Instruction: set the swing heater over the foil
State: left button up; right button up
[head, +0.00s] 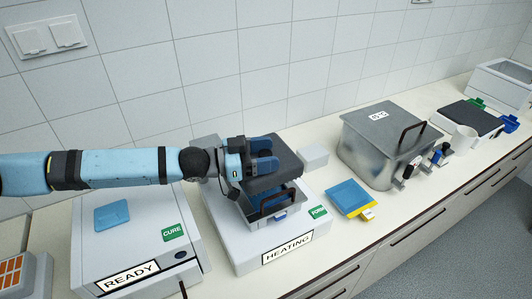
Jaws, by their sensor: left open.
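The swing heater (287,160) is a dark grey slab on the light grey machine labelled HEATING (225,235). It hangs over the back part of a clamp frame with a dark handle (274,203). Blue, perhaps the foil, shows inside the frame below the slab's front edge; the rest is hidden. My left gripper (266,155), with blue fingers, is at the slab's left side and top. It is open; whether the fingers touch the slab I cannot tell. My right gripper is not in view.
A machine labelled READY (85,250), with a blue piece (112,216) on top, stands left. A blue sheet with a yellow edge (350,197) lies right, before a metal tank (378,150). A small grey box (313,156) stands behind. The wall is close behind.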

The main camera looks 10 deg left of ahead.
pick_arm(q)
jog(key=shift+a+f, duration=0.1)
jog(key=shift+a, duration=0.2)
jog(key=b+v, duration=0.2)
jog(key=v, duration=1.1)
jog(key=shift+s, duration=0.2)
